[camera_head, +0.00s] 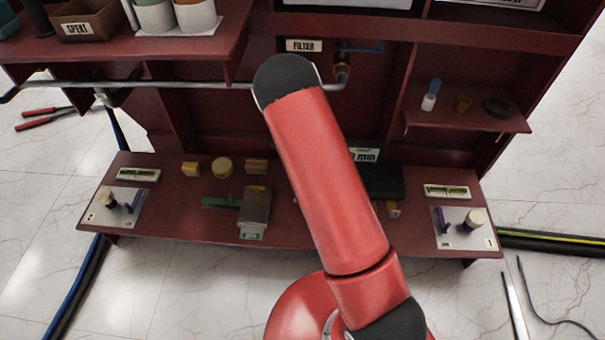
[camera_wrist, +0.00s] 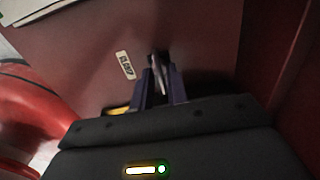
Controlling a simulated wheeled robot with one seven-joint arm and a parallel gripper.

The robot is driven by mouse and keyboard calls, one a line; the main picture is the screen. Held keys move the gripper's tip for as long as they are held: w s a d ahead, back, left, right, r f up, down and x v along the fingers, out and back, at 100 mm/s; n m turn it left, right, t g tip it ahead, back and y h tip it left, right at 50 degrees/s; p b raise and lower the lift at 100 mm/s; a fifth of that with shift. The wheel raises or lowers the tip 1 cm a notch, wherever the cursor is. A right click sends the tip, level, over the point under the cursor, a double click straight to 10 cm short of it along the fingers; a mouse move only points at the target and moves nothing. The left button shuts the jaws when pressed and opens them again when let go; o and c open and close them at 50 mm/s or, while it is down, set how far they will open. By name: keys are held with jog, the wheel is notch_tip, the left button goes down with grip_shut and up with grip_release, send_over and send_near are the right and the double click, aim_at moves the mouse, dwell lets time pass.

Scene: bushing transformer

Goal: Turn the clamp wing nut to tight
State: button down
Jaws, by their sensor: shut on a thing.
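In the wrist view, my gripper (camera_wrist: 161,84) has its two dark fingers closed on a small grey metal piece, which looks like the clamp wing nut (camera_wrist: 157,61). The piece stands out between the fingertips in front of a dark red panel. A white label (camera_wrist: 124,65) that seems to read "CLAMP" is on the panel just left of it. The nut's lower part is hidden between the fingers, and its exact angle is hard to tell. In the head view my arm hides both the gripper and the nut.
A red workbench (camera_head: 160,228) carries small blocks, a green-and-grey device (camera_head: 255,207) and white plates at both ends. A grey pipe (camera_head: 190,86) runs along the rack above it. A side shelf (camera_head: 465,116) holds small items. Cables (camera_head: 550,241) lie on the floor at right.

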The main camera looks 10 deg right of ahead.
jog(key=c, duration=1.6)
grip_release()
jog(key=shift+r+p, duration=0.6)
jog(key=shift+r, duration=3.3)
